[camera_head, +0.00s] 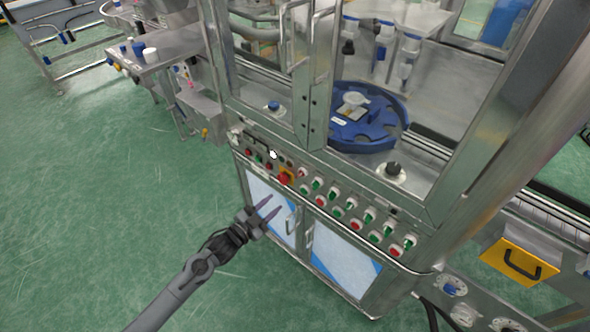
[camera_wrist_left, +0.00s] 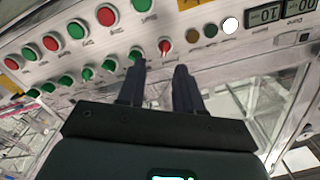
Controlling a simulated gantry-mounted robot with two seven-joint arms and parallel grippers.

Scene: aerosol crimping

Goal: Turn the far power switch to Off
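A control panel (camera_head: 325,200) on the metal machine carries rows of red and green buttons and knobs. A red switch on a yellow plate (camera_head: 286,176) sits near its left part; a bit of yellow plate shows at the top edge of the wrist view (camera_wrist_left: 188,4). A small red knob (camera_wrist_left: 165,47) lies just beyond my fingertips in the wrist view, apart from them. No label readable here tells which one is the far power switch. My left gripper (camera_head: 269,208) is open and empty in front of the panel; its fingers also show in the wrist view (camera_wrist_left: 160,70). My right gripper is not in view.
Small displays (camera_wrist_left: 265,15) and a white lamp (camera_wrist_left: 230,25) sit beside the knobs. Glazed cabinet doors (camera_head: 345,262) with handles are below the panel. A blue rotary disc (camera_head: 365,135) is behind the machine's frame. Green floor (camera_head: 110,210) at left is clear.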

